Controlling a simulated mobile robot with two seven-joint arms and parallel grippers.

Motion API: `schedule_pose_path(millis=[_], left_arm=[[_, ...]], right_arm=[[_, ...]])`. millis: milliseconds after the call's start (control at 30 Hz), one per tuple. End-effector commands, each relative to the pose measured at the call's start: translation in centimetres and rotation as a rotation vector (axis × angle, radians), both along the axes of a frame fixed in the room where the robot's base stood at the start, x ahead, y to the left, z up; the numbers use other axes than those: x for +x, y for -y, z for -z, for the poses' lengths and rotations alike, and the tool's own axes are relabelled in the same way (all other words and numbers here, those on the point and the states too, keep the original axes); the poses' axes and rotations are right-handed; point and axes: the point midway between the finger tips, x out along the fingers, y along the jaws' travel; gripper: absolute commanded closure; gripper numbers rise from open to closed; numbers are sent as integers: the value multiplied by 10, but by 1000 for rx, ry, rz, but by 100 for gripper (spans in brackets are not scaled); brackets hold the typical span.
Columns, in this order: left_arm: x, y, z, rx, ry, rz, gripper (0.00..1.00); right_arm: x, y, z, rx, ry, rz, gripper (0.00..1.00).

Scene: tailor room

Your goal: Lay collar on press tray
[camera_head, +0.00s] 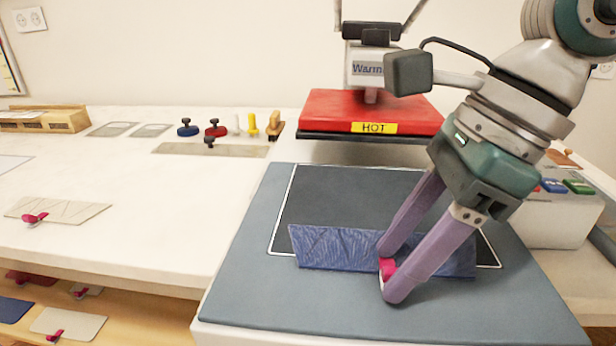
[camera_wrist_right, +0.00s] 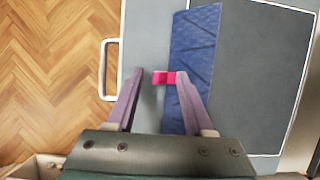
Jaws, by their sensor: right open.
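The blue striped collar (camera_head: 335,249) lies flat on the press tray (camera_head: 255,290), across the front part of the dark outlined panel (camera_head: 350,198). Its left front corner reaches over the white outline. A pink tab (camera_head: 387,268) sits at the collar's front edge. My right gripper (camera_head: 388,272) is open, with its fingertips on either side of the pink tab. In the right wrist view the tab (camera_wrist_right: 163,77) lies between the two fingers (camera_wrist_right: 162,76), with a gap to the left finger. The fingers hide part of the collar. My left gripper is out of view.
The red press head marked HOT (camera_head: 370,112) hangs raised behind the tray. A control box (camera_head: 556,215) stands at the right. A beige piece with a pink tab (camera_head: 60,209) lies on the white table at the left. More pieces lie on a lower shelf (camera_head: 130,315).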

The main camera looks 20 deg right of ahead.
Motion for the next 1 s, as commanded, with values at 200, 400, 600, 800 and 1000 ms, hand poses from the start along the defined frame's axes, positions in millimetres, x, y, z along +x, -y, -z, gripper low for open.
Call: schedule_pose_path(millis=[200, 400, 600, 800, 1000], left_arm=[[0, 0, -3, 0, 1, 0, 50], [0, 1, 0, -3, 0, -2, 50], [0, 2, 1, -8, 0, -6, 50], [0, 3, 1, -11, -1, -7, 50], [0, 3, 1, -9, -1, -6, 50]], right_arm=[[-5, 12, -32, -4, 7, 0, 48], [-14, 27, -75, -4, 5, 2, 48], [-21, 37, -105, -1, 3, 0, 48], [-23, 40, -115, -1, 1, -1, 48], [-23, 40, -115, 1, 1, -1, 48]])
